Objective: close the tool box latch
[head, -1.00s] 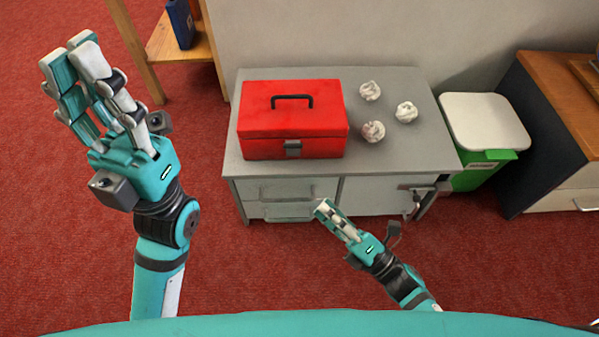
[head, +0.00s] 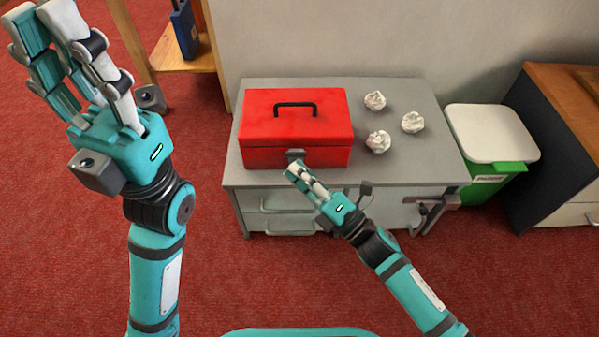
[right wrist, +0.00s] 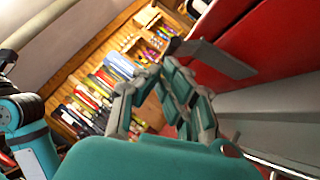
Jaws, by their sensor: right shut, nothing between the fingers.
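The red tool box (head: 270,128) stands on the grey cabinet, its lid down and its black handle (head: 295,106) on top. Its grey latch (head: 295,155) is at the middle of the front face. In the right wrist view the latch (right wrist: 222,58) looks like a flap sticking out from the red front. My right gripper (head: 292,169) is shut and empty, its fingertips just in front of and below the latch. Whether they touch it, I cannot tell. My left gripper (head: 45,22) is raised at the upper left, far from the box, open and empty.
Several crumpled paper balls (head: 377,141) lie right of the box on the cabinet top (head: 425,165). A green bin (head: 490,180) with a pale lid stands to the right, beside a dark wooden-topped cabinet (head: 560,120). A wooden shelf (head: 190,60) stands behind on the left.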

